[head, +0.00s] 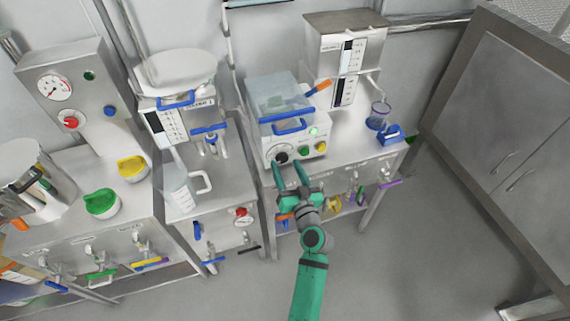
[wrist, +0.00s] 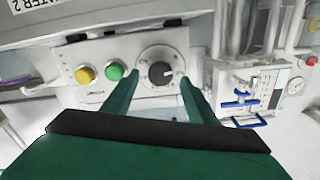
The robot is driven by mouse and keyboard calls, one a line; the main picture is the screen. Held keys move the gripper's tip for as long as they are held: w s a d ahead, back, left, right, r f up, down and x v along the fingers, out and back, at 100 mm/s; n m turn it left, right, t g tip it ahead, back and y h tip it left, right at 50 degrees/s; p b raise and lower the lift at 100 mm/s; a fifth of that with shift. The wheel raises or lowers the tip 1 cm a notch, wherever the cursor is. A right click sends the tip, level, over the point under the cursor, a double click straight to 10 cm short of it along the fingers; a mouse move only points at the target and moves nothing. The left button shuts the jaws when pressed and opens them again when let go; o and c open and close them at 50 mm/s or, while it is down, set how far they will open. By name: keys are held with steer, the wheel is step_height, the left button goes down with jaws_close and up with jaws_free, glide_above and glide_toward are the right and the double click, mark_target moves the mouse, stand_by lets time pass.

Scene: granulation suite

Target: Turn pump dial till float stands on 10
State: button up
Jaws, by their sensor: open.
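The pump dial, a black knob on a pale round scale, is on the front panel of the white pump box (head: 312,148). It shows in the head view (head: 281,157) and between my finger tips in the wrist view (wrist: 160,74). My green gripper (head: 291,167) is open in front of the panel; its fingers (wrist: 158,82) stand either side of the dial, with gaps to the knob. The scaled column (head: 346,70) on the grey unit at back right has a dark strip; I cannot make out a float or its reading.
Green (head: 304,152) and yellow (head: 321,147) buttons sit beside the dial. A blue-handled clear lid (head: 290,126) covers the pump box. Valves hang below the bench edge.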

steer(key=shift+x, duration=1)
steer(key=c, duration=1.1)
steer(key=shift+o, duration=0.2)
steer(key=shift+m, duration=0.4)
steer(key=m, duration=0.3)
steer(key=shift+m, duration=1.8)
steer(key=shift+f+m, duration=0.1)
steer(key=shift+m, duration=0.2)
